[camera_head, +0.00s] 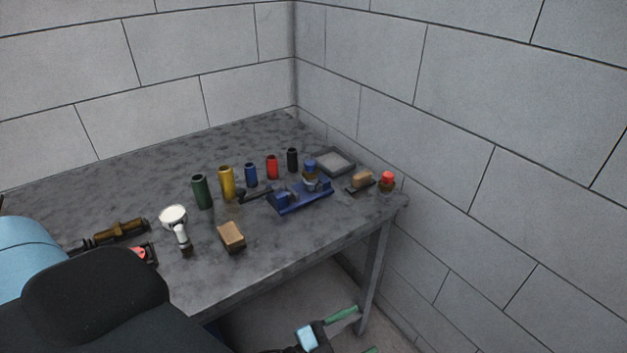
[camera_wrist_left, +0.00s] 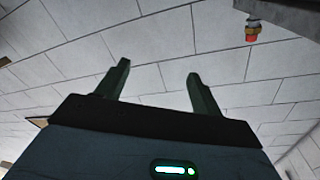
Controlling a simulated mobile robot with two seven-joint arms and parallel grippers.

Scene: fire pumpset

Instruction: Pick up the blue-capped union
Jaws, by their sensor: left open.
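The blue-capped union (camera_head: 311,175) has a blue top over a brass-and-grey body. It stands upright at the blue fixture (camera_head: 303,199) near the table's right end. My left gripper (camera_head: 358,333) is open and empty, below and in front of the table's front right edge, well apart from the union. Its two dark green fingers also show spread in the left wrist view (camera_wrist_left: 158,72). The blue-capped union is not recognisable in the wrist view. My right gripper is not in view.
A red-capped union (camera_head: 387,182) stands at the table's right corner and appears inverted in the wrist view (camera_wrist_left: 252,30). A brush (camera_head: 361,181), grey tray (camera_head: 334,161) and several coloured cylinders surround the fixture. A table leg (camera_head: 374,275) stands near my left gripper.

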